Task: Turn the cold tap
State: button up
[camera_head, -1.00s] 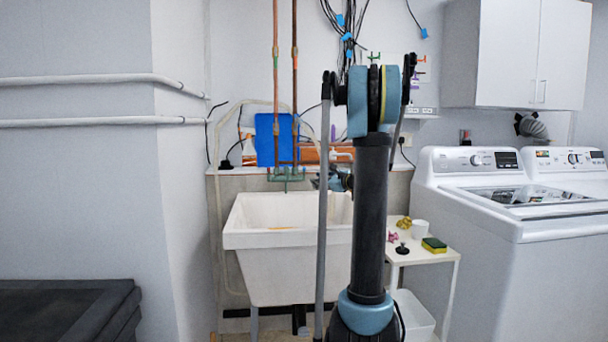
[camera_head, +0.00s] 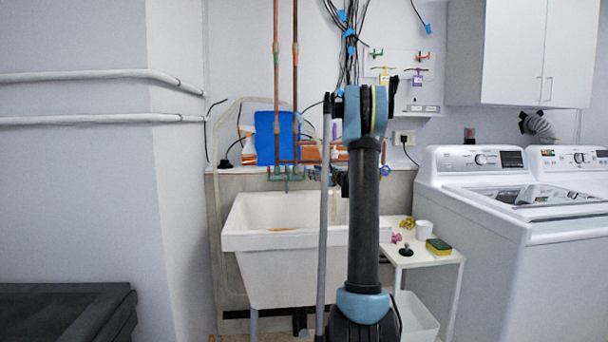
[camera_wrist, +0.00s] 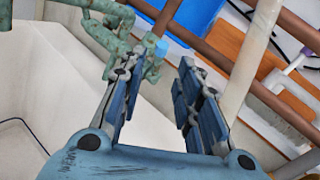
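A weathered green tap fixture (camera_head: 287,176) is fixed to the wall above the back of the white sink (camera_head: 270,241). In the wrist view the green tap (camera_wrist: 120,38) fills the upper left, and a light-blue tip (camera_wrist: 155,45) sticks out from it. My gripper (camera_wrist: 160,68) is open, with its two fingers spread. The light-blue tip lies by the left fingertip, towards the gap; I cannot tell if they touch. In the head view my gripper is small and partly hidden behind my arm, just right of the tap.
Copper pipes (camera_head: 276,60) and a blue panel (camera_head: 265,138) are behind the tap. A white pipe (camera_wrist: 254,55) runs close to the right finger. A small white table (camera_head: 436,258) with a sponge (camera_head: 438,246) and a cup (camera_head: 424,229) stands right of the sink, beside the washer (camera_head: 480,163).

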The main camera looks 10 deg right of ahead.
aim_at(305, 173)
jog(key=x, duration=0.8)
grip_shut()
